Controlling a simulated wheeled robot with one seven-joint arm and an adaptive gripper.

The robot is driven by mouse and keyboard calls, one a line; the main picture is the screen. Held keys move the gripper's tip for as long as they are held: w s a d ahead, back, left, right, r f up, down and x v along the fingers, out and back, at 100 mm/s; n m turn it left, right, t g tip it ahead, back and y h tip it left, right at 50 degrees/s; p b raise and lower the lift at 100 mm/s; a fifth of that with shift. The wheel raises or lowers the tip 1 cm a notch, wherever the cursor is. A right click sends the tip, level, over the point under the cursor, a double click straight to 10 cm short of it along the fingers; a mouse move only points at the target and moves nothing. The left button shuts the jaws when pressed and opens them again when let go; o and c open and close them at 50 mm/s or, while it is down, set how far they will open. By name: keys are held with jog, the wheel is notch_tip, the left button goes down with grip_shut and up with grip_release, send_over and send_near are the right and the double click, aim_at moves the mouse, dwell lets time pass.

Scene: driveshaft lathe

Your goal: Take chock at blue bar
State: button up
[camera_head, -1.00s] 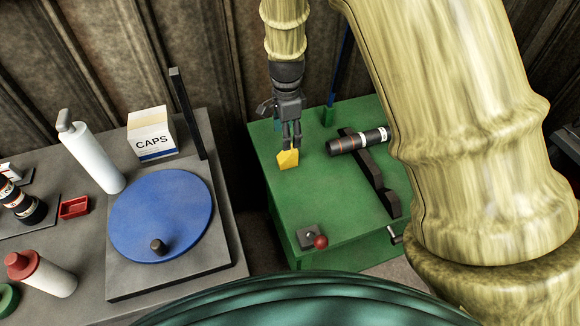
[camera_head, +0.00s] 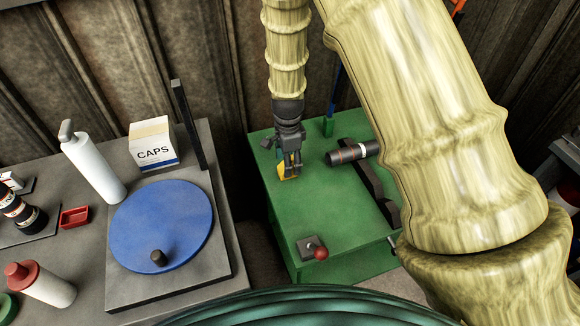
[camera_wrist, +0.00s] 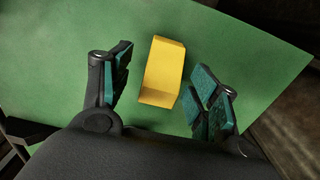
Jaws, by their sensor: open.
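The yellow chock (camera_wrist: 162,70) lies on the green bench top, between the two open fingers of my gripper (camera_wrist: 158,92) in the wrist view. Green shows between it and both fingers there. In the head view my gripper (camera_head: 291,174) points down over the chock (camera_head: 283,172), which is partly hidden behind the fingers. The blue bar (camera_head: 334,90) stands upright in a green foot at the back of the bench, partly hidden by my arm.
The green bench (camera_head: 282,227) also carries a dark cylinder (camera_head: 352,153) across a black rail (camera_head: 377,178) and a red-knobbed lever (camera_head: 318,252). Left is a grey table with a blue disc (camera_head: 160,215), a CAPS box (camera_head: 153,143) and a white bottle (camera_head: 95,165).

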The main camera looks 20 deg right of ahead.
jog(key=shift+w+d+f+p, duration=0.15)
jog(key=shift+f+p, duration=0.3)
jog(key=shift+f, duration=1.5)
jog(key=c, duration=1.2)
